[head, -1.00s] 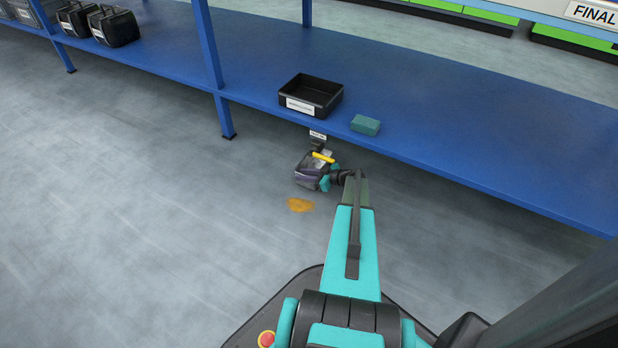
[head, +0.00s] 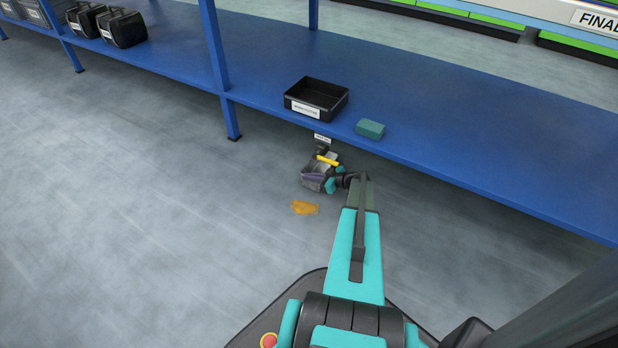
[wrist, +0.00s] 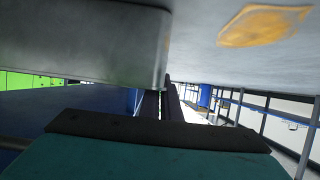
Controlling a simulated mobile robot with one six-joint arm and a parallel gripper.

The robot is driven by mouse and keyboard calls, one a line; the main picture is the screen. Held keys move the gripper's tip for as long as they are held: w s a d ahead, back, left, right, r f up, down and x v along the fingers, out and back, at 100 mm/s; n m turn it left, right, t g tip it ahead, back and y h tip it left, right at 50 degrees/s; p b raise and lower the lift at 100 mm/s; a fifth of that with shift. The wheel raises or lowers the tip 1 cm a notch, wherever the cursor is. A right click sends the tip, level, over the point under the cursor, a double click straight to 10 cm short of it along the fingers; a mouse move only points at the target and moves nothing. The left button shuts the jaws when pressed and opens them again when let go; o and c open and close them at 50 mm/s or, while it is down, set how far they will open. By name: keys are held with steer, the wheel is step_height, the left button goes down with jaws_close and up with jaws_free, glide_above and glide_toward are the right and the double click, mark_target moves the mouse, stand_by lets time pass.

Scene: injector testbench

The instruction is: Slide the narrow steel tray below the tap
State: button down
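A small grey steel tray (head: 311,176) stands on the floor under the front edge of the blue bench, with something purplish at its front. The tap (head: 327,160), with a yellow lever, shows right above or behind it; how far under the spout the tray lies is hard to tell. My gripper (head: 331,185) is low at the tray's right side. In the wrist view the tray's smooth metal wall (wrist: 90,45) fills the upper left. My gripper's dark fingers (wrist: 162,102) are close together by the tray's corner, with nothing clearly between them. Contact with the wall is hard to judge.
An orange puddle (head: 305,208) lies on the floor in front of the tray. A black labelled bin (head: 316,100) and a teal block (head: 370,129) sit on the blue bench (head: 480,140). A bench leg (head: 232,118) stands left. Floor to the left is clear.

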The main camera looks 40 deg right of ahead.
steer(key=shift+s+d+p, duration=0.35)
steer(key=shift+d+p, duration=0.25)
steer(key=shift+d, duration=0.25)
steer(key=shift+s, duration=0.1)
steer(key=c, duration=1.9)
jaws_free()
steer(key=p+v, duration=0.5)
steer(key=v, duration=0.8)
steer(key=shift+s+r, duration=0.25)
steer(key=shift+s, duration=0.05)
